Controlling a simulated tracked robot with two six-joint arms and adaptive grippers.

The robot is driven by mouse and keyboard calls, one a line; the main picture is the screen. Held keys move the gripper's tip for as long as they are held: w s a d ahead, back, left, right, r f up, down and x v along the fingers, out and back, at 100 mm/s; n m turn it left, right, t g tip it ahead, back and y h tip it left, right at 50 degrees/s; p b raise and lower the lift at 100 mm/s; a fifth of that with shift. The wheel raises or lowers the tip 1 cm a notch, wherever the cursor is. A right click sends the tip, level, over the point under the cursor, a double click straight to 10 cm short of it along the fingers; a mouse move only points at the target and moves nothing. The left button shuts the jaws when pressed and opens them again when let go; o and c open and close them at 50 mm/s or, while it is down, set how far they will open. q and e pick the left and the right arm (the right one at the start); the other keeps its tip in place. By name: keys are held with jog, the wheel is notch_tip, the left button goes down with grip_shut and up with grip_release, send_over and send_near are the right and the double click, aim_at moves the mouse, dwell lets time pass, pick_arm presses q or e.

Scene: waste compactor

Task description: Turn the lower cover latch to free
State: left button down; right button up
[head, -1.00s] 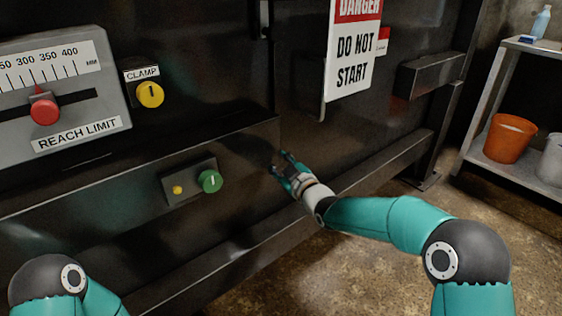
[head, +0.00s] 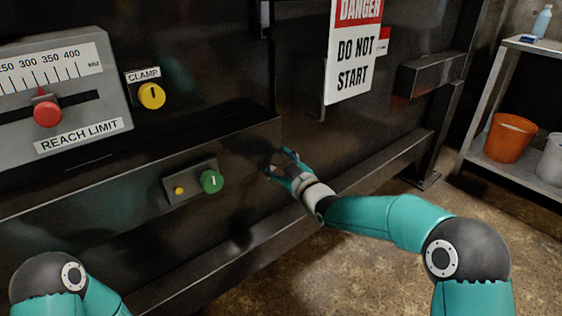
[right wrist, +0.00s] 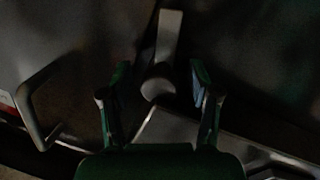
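The lower cover latch shows in the right wrist view as a pale grey bar (right wrist: 168,38) above a round hub (right wrist: 158,88). In the head view the latch is small and dark, mostly lost against the black panel. My right gripper (head: 279,160) is at the panel, just right of the green knob. It also shows in the right wrist view (right wrist: 158,82), open, with one finger on each side of the hub. A dark gap shows between each finger and the hub; contact is not visible. My left gripper is out of view; only part of my left arm shows at bottom left.
A bent handle (right wrist: 38,108) stands left of the gripper in the right wrist view. The green knob (head: 211,181), yellow clamp knob (head: 151,96) and red reach slider (head: 47,113) are to the left. A danger sign (head: 354,55) hangs above. A ledge runs below.

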jog(key=v, duration=1.2)
